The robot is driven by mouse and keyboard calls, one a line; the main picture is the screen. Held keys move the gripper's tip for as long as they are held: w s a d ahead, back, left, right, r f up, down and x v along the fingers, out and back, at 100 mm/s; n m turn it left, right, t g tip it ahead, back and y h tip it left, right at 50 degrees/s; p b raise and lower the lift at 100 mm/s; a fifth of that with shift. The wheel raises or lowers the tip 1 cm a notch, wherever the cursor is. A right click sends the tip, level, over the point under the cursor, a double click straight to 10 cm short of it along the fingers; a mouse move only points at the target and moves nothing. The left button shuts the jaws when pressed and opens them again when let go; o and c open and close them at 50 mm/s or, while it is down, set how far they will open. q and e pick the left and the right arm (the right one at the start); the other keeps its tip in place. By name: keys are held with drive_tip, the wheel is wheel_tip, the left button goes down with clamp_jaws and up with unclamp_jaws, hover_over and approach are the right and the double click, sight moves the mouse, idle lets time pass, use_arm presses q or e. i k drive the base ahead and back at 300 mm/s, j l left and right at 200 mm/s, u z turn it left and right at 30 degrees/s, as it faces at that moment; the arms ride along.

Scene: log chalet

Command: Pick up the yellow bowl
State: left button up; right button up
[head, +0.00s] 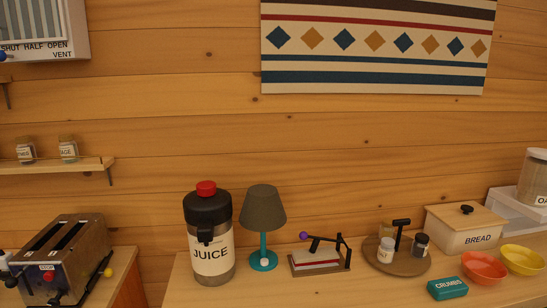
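The yellow bowl (524,259) sits on the wooden counter at the far right of the head view, close to the right edge of the picture. It is upright and looks empty. An orange-red bowl (484,267) stands just to its left, and their rims are very close; I cannot tell whether they touch. Neither of my grippers shows in the head view.
Behind the bowls stand a bread box (466,238) and a lidded canister (536,180). A teal crumbs box (447,288) lies in front. Left along the counter (380,292) are a round tray (412,266), a lamp (263,215) and a juice dispenser (209,235).

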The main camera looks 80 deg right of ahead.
sight(521, 261)
drive_tip(key=k+z, duration=0.1)
drive_tip(key=z, duration=0.35)
drive_tip(key=k+z, duration=0.15)
drive_tip(key=z, duration=0.3)
drive_tip(key=k+z, duration=0.1)
drive_tip(key=z, duration=0.35)
drive_tip(key=k+l+z, duration=0.1)
drive_tip(key=z, duration=0.35)
drive_tip(key=k+l+z, duration=0.4)
drive_tip(key=l, duration=0.25)
drive_tip(key=k+l+z, duration=0.2)
drive_tip(key=l, duration=0.15)
drive_tip(key=k+l+z, duration=0.1)
drive_tip(key=l+z, duration=0.15)
drive_tip(key=k+l+z, duration=0.2)
drive_tip(key=l, duration=0.3)
drive_tip(key=l+z, duration=0.2)
drive_tip(key=l, duration=0.8)
drive_tip(key=k+l, duration=0.15)
drive_tip(key=l, duration=1.05)
drive_tip(key=k+z, duration=0.05)
